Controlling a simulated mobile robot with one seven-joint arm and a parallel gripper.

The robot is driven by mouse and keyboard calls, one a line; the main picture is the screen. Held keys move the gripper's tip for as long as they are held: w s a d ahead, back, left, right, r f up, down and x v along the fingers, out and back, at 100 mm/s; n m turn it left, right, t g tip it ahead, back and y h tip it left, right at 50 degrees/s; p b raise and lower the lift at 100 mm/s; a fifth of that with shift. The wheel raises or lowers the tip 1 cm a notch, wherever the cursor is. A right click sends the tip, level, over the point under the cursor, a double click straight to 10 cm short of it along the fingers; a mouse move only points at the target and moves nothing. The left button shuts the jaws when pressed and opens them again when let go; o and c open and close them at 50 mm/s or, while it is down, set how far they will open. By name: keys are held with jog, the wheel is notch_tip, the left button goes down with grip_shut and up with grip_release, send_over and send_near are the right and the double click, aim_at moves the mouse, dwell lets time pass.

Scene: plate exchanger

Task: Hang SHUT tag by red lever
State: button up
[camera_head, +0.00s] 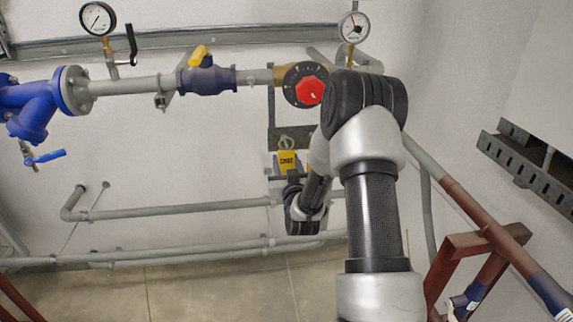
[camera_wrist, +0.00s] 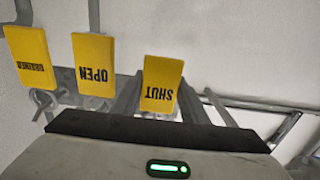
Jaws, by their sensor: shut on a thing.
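The yellow SHUT tag (camera_wrist: 161,84) is between the two fingers of my gripper (camera_wrist: 158,98) in the wrist view, its lettering upside down. My gripper is shut on it. In the head view the SHUT tag (camera_head: 287,161) shows left of my arm, with a pale loop above it. My fingertips there are mostly hidden by my arm. A red round knob (camera_head: 309,91) on a black disc sits on the upper pipe, above the tag and partly beside my arm. I make out no other red handle.
The OPEN tag (camera_wrist: 94,64) and DRAINED tag (camera_wrist: 31,56) hang beside the SHUT tag in the wrist view. A yellow-handled valve (camera_head: 206,79), a blue lever (camera_head: 45,158) and gauges (camera_head: 97,18) are along the upper pipework. Lower grey pipes (camera_head: 180,210) cross the wall.

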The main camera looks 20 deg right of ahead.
jog(key=shift+s, duration=0.1)
jog(key=s+a+b, duration=0.1)
jog(key=s+b, duration=0.1)
jog(key=s, duration=0.6)
jog(key=shift+a+r, duration=0.25)
jog(key=shift+a, duration=0.05)
dwell(0.9)
